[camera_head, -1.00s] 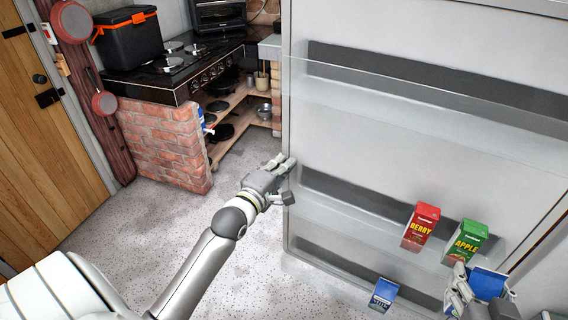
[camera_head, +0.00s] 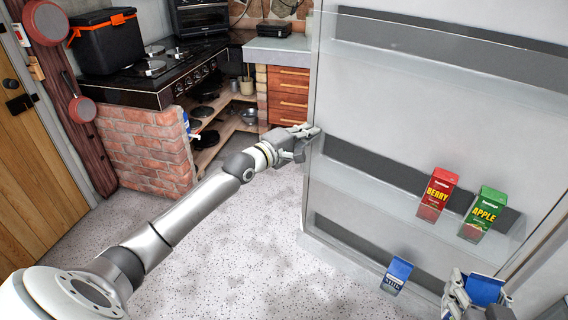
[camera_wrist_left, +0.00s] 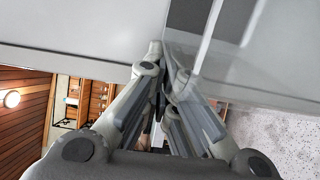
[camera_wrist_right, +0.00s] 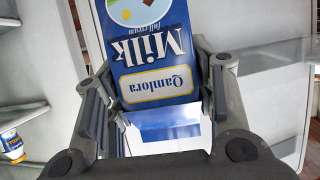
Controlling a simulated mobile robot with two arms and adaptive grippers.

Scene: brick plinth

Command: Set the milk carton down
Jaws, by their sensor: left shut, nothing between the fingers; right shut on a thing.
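A blue and white milk carton (camera_wrist_right: 155,85) is between the fingers of my right gripper (camera_wrist_right: 160,110), which is shut on it. The carton shows upside down in the right wrist view, with its printed face towards the camera. In the head view, my right gripper (camera_head: 478,298) and the held carton's blue top (camera_head: 486,288) are at the lower right, beside the open fridge door (camera_head: 400,120). My left gripper (camera_head: 306,138) is shut and empty at the door's left edge. It also shows against the door in the left wrist view (camera_wrist_left: 160,75).
A red berry carton (camera_head: 437,195) and a green apple carton (camera_head: 483,215) stand on a door shelf. Another blue and white carton (camera_head: 397,275) stands on the lower one. A brick plinth (camera_head: 145,155) with a stove is at left. Speckled floor (camera_head: 230,250) between is clear.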

